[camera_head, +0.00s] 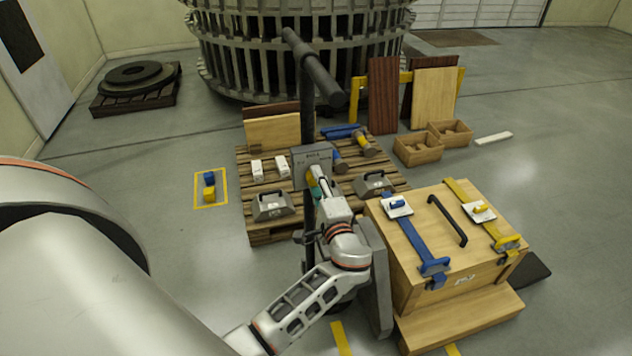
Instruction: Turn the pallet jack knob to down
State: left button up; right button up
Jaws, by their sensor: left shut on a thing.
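The pallet jack stands upright in the middle, with a dark crossbar handle (315,66) at the top of its post. A grey control box (303,157) is fixed on the post below the handle. My left gripper (318,183) is at the lower front of this box, shut on the knob there. The gripper covers most of the knob, so its setting cannot be read. A small green patch shows beside the fingers. My right gripper is not in view.
A wooden pallet (258,236) with tools and grey blocks lies behind the jack. A wooden crate (408,267) with blue and yellow straps stands close to my arm on the right. Open floor (130,190) lies to the left.

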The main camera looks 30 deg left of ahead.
pick_arm(q)
jog(key=o, duration=1.1)
jog(key=v, duration=0.7)
jog(key=shift+s+d, duration=0.15)
jog(key=shift+d, duration=0.05)
jog(key=shift+f, duration=0.15)
jog(key=s+d+f+h, duration=0.1)
jog(key=s+f+h, duration=0.15)
jog(key=f, duration=0.35)
jog(key=s+d+f+g+h, duration=0.1)
jog(key=s+f+h, duration=0.15)
jog(key=f, duration=0.35)
jog(key=s+d+f+h, duration=0.1)
jog(key=s+f+h, duration=0.1)
jog(key=f+h, duration=0.35)
jog(key=s+d+f+n+h, duration=0.2)
jog(key=s+d+h, duration=0.1)
jog(key=s, duration=0.3)
jog(key=s+d+f+n+h, duration=0.2)
jog(key=s+d+h, duration=0.1)
jog(key=s+d, duration=0.2)
jog(key=s, duration=0.2)
jog(key=shift+s+n, duration=0.25)
jog(key=shift+n, duration=0.15)
